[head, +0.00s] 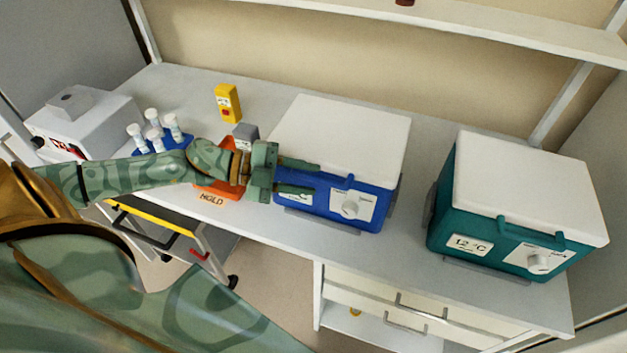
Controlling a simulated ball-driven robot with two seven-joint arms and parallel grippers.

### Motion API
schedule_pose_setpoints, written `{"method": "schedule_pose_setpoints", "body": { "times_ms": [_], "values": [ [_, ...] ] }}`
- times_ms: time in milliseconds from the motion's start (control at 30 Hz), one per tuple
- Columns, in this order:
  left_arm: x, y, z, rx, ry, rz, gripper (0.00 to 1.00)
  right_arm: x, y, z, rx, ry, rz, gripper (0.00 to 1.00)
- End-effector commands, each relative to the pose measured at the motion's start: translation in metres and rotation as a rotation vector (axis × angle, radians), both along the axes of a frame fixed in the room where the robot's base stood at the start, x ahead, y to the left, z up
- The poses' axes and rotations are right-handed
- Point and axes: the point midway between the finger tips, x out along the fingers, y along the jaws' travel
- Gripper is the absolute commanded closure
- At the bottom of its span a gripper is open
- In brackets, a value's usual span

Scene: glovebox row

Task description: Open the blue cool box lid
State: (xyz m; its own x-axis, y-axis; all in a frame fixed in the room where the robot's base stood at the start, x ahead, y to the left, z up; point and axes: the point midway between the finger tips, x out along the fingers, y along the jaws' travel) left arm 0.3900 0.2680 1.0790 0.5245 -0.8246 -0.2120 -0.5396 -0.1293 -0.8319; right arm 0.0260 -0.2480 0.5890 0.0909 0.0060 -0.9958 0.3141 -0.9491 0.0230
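The blue cool box (375,212) stands on the bench in the middle of the head view. Its white lid (345,135) is down and looks shut. A dial and a label show on its front. My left gripper (318,178) reaches in from the left at the box's front left, its two fingers apart and pointing right across the front. I see nothing between the fingers. I cannot tell whether they touch the box. My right gripper is not in view.
A teal cool box (470,215) with a white lid stands to the right. An orange tray marked HOLD (213,197), a rack of white-capped tubes (155,130) and a yellow device (228,103) are at left. A shelf (500,28) runs above. Drawers (420,308) sit below.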

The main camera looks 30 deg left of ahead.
Motion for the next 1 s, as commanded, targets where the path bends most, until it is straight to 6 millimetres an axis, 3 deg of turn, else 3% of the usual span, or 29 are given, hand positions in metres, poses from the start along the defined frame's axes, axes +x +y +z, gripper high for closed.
{"method": "schedule_pose_setpoints", "body": {
  "times_ms": [200,500,633,867,1000],
  "values": [
    [0.010,-0.015,-0.004,0.000,0.000,0.000,0.66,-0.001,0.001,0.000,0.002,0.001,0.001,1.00],
    [0.011,-0.017,-0.005,0.001,0.001,0.000,0.66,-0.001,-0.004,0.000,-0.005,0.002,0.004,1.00],
    [0.011,-0.017,-0.005,0.001,0.001,0.000,1.00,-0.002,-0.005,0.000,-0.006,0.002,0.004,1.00],
    [0.011,-0.017,-0.002,0.000,0.005,0.000,1.00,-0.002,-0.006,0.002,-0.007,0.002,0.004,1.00],
    [0.012,-0.017,0.009,-0.006,0.031,0.000,1.00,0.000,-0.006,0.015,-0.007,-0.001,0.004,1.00]
  ]
}}
